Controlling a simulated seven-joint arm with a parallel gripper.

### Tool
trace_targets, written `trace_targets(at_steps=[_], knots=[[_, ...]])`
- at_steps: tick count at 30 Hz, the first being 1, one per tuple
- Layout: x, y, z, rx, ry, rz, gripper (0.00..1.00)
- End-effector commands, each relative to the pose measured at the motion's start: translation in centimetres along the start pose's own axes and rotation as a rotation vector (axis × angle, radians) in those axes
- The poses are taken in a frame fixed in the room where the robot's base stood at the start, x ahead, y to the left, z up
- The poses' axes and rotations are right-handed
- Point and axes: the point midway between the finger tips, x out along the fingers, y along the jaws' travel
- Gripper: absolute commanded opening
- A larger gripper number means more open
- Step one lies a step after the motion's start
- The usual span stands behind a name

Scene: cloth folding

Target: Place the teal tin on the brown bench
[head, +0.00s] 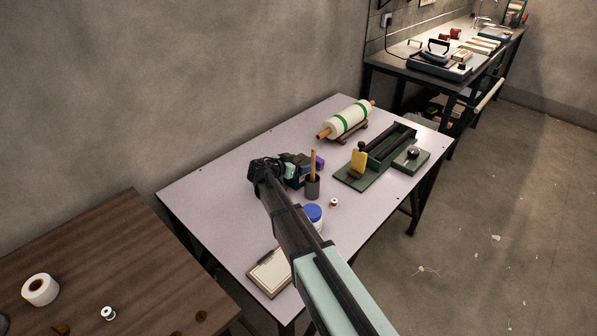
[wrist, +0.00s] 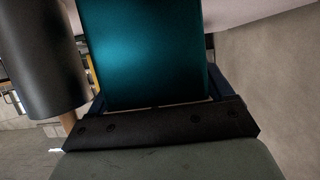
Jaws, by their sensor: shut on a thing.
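The teal tin (wrist: 145,55) fills the upper middle of the wrist view, between the two dark blue fingers of my gripper (wrist: 157,95). My gripper (head: 303,168) is shut on it. In the head view my gripper is over the pale table, just behind a dark cup with a wooden stick; the tin is largely hidden there and I cannot tell whether it touches the table. The brown bench (head: 110,240) is at the lower left of the head view, with a bare wooden top in its middle.
The pale table (head: 225,195) holds the dark cup (head: 312,187), a blue-lidded jar (head: 313,213), a framed board (head: 268,272), a white roll (head: 348,120) and a green tool (head: 375,160). A white tape roll (head: 40,289) and a small spool (head: 108,313) lie on the bench.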

Motion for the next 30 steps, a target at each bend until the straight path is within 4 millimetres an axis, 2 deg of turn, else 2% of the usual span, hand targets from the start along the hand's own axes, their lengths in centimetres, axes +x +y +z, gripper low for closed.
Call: trace_targets(at_steps=[8,18,24,30], knots=[[-0.4,0.0,-1.0,0.001,0.001,0.000,0.32],[-2.4,0.0,-5.9,0.003,0.001,-0.001,0.32],[-3.4,0.0,-8.2,0.001,0.002,0.000,0.32],[-3.1,0.5,-9.9,-0.011,0.001,-0.029,0.32]])
